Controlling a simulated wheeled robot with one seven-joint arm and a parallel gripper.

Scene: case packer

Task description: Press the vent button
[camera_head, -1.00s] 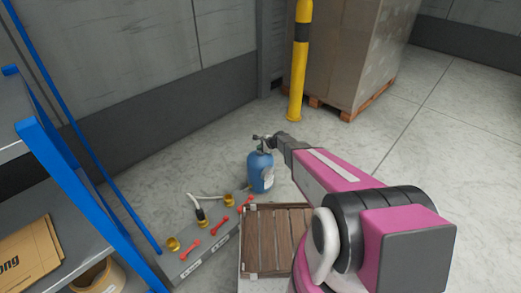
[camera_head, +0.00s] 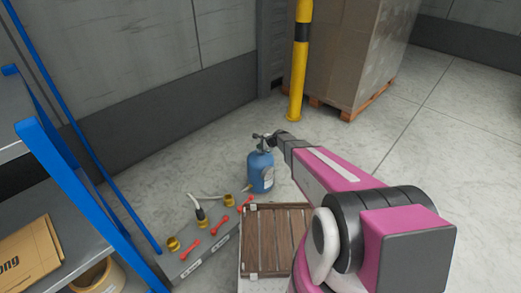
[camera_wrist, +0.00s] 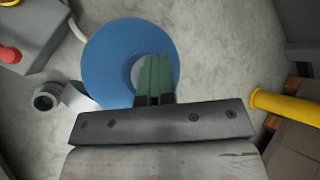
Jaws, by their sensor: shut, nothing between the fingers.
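A blue bottle (camera_head: 261,174) with a pale label stands upright on the floor in the head view. In the wrist view I look down on the blue bottle (camera_wrist: 105,70), with a pale round patch at its middle partly hidden by my fingers. My gripper (camera_head: 260,139) is at the bottle's top in the head view. In the wrist view my gripper (camera_wrist: 156,62) shows green fingers shut together with nothing between them, over the pale middle. I cannot tell whether the fingertips touch the bottle. No vent button can be made out clearly.
A grey manifold (camera_head: 212,250) with red handles and brass fittings lies left of the bottle. A wooden slatted crate (camera_head: 275,207) is in front. A blue shelf (camera_head: 75,190) stands at left, a yellow post (camera_head: 299,65) and a wrapped pallet load (camera_head: 350,50) behind.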

